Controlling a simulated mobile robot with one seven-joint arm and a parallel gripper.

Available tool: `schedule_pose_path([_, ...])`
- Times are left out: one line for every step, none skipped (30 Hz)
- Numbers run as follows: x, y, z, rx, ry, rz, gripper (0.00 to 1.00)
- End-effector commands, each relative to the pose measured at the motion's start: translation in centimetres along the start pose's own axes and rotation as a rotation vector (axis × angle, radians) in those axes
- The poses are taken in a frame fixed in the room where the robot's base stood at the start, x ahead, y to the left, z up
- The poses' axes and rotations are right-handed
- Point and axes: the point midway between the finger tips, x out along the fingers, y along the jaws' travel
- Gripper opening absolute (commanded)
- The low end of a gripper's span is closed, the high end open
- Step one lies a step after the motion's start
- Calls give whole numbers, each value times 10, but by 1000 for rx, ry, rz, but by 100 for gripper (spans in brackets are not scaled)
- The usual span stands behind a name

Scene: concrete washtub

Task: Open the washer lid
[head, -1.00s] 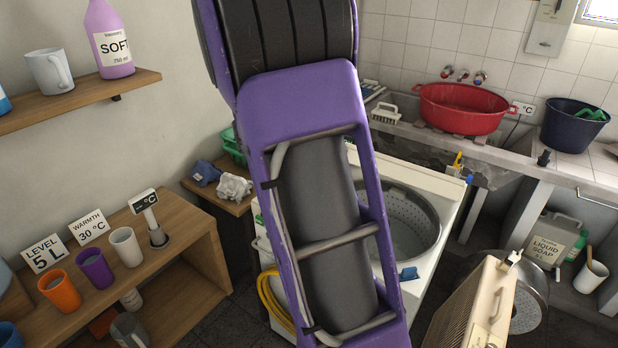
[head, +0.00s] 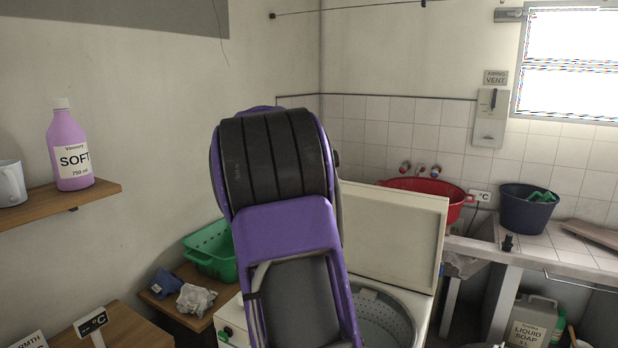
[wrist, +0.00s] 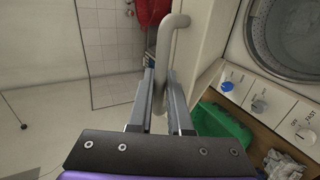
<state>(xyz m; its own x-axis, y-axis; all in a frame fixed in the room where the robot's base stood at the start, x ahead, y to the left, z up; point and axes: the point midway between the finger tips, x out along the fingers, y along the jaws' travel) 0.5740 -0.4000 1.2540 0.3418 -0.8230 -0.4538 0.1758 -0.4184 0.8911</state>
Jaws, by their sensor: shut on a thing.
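The white washer (head: 425,312) stands right of my arm in the head view, its round drum open at the top. Its cream lid (head: 395,235) stands nearly upright at the back of the drum, its left part behind my arm. In the wrist view, my gripper (wrist: 160,77) is shut on a grey bent handle (wrist: 165,48) beside the cream lid panel (wrist: 208,35). The drum (wrist: 285,40) and the control knobs (wrist: 260,106) show to the right there. My gripper is hidden behind my arm in the head view.
A red basin (head: 460,200) and a dark blue bucket (head: 527,207) stand on the tiled counter behind the washer. A green basket (head: 215,250) and crumpled cloths (head: 194,299) lie left of my arm. A shelf (head: 60,205) juts from the left wall.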

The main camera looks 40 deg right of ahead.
Motion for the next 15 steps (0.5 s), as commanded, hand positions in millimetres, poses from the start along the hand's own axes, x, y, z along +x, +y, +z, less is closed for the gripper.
schedule_pose_path([0,0,0,-1,-1,0,0])
schedule_pose_path([1,0,0,-1,-1,0,0])
schedule_pose_path([1,0,0,-2,-1,0,0])
schedule_pose_path([1,0,0,-2,-1,0,0])
schedule_pose_path([1,0,0,-2,-1,0,0])
schedule_pose_path([1,0,0,-2,-1,-1,0])
schedule_pose_path([1,0,0,-2,-1,-1,0])
schedule_pose_path([1,0,0,-2,-1,-1,0])
schedule_pose_path([1,0,0,-2,-1,-1,0])
schedule_pose_path([1,-1,0,-2,-2,-1,21])
schedule_pose_path([1,-1,0,-2,-2,-1,26])
schedule_pose_path([1,-1,0,-2,-2,-1,33])
schedule_pose_path([1,-1,0,-1,-2,-1,37])
schedule_pose_path([0,-1,0,-1,-1,-1,37])
schedule_pose_path([0,-1,0,-1,-1,-1,37])
